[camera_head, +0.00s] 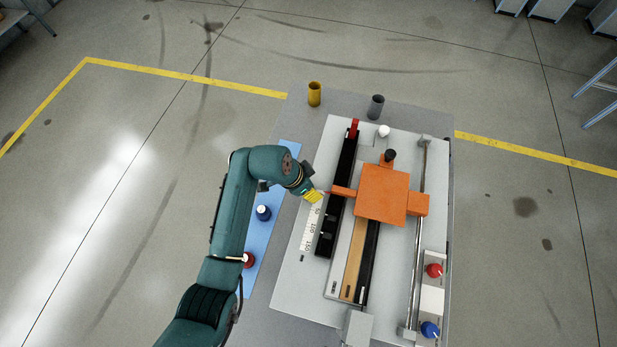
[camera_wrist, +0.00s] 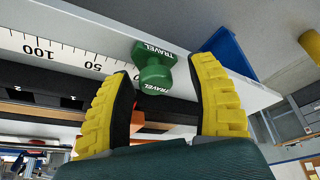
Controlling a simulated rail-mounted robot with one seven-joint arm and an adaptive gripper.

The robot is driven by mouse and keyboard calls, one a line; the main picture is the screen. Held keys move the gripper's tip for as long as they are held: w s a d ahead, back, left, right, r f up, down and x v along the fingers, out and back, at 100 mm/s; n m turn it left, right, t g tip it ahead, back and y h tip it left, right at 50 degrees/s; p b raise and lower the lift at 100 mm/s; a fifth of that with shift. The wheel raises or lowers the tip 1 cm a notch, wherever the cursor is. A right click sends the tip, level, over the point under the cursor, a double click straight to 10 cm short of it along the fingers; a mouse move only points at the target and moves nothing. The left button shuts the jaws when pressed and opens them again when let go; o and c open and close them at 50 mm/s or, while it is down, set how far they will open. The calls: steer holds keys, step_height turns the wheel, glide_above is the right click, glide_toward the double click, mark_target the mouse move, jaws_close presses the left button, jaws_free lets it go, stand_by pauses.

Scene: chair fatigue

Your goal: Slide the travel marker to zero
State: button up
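The travel marker (camera_wrist: 153,68) is a green knob labelled TRAVEL, seen in the wrist view on a white scale strip (camera_wrist: 75,55). The scale also shows in the head view (camera_head: 309,232), where I cannot make out the marker near my gripper. My gripper (camera_wrist: 163,66) is open, its yellow fingers on either side of the marker with visible gaps. In the head view my gripper (camera_head: 313,197) is at the upper end of the scale.
An orange carriage (camera_head: 382,194) with a pointer arm stands right of my gripper, beside a black rail (camera_head: 325,243). Yellow (camera_head: 315,94) and grey (camera_head: 376,107) cups stand at the back.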

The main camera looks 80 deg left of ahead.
steer(key=shift+r, duration=0.1)
steer(key=v, duration=1.2)
steer(key=shift+s, duration=0.1)
